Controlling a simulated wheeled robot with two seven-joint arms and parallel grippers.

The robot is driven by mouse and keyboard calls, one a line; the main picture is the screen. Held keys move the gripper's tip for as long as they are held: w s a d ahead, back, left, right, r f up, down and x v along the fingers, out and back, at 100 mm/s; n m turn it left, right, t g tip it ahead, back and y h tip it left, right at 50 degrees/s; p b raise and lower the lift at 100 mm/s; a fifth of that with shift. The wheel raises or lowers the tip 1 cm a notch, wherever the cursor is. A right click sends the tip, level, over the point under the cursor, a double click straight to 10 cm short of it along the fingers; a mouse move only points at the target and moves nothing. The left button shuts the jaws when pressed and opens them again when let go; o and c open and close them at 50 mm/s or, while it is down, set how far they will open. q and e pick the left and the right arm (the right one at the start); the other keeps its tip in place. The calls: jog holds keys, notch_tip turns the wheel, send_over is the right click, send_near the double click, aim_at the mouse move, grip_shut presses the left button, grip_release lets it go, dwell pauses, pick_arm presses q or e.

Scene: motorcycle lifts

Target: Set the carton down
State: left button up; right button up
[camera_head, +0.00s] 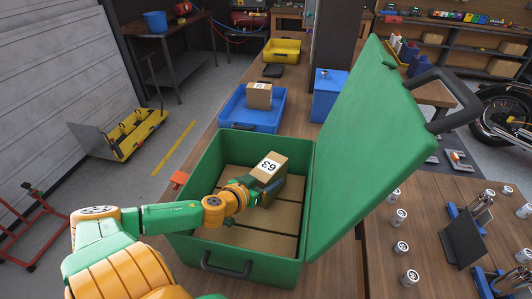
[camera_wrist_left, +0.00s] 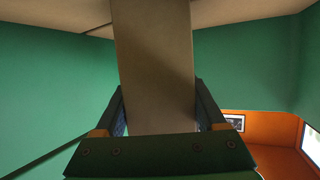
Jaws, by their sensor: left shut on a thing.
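A brown carton (camera_head: 268,165) with a white label reading 63 is inside the outline of the green case (camera_head: 213,160), toward its right side. My left gripper (camera_head: 261,192) is shut on this carton. In the left wrist view the carton (camera_wrist_left: 155,60) stands between the two fingers (camera_wrist_left: 158,100), with green walls around. Several brown cartons (camera_head: 235,236) line the floor of the case. Whether the held carton touches them cannot be told. The green lid (camera_head: 370,150) stands open on the right. My right gripper is not in view.
A blue tray (camera_head: 236,120) beyond the case holds another carton (camera_head: 259,95). A blue box (camera_head: 328,95) and a yellow tray (camera_head: 281,50) stand farther back. Several small metal cylinders (camera_head: 398,218) stand on the bench at right. The upright lid bounds the case's right side.

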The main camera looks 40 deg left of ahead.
pick_arm(q)
jog(key=o, duration=1.6)
jog(key=shift+f, duration=0.1)
jog(key=shift+c, duration=0.2)
jog(key=shift+s+r, duration=0.2)
jog(key=shift+s, duration=0.35)
jog(key=v, duration=0.5)
jog(key=shift+d+r, duration=0.1)
jog(key=shift+s+r, duration=0.4)
jog(key=shift+s, duration=0.25)
jog(key=shift+w, duration=0.1)
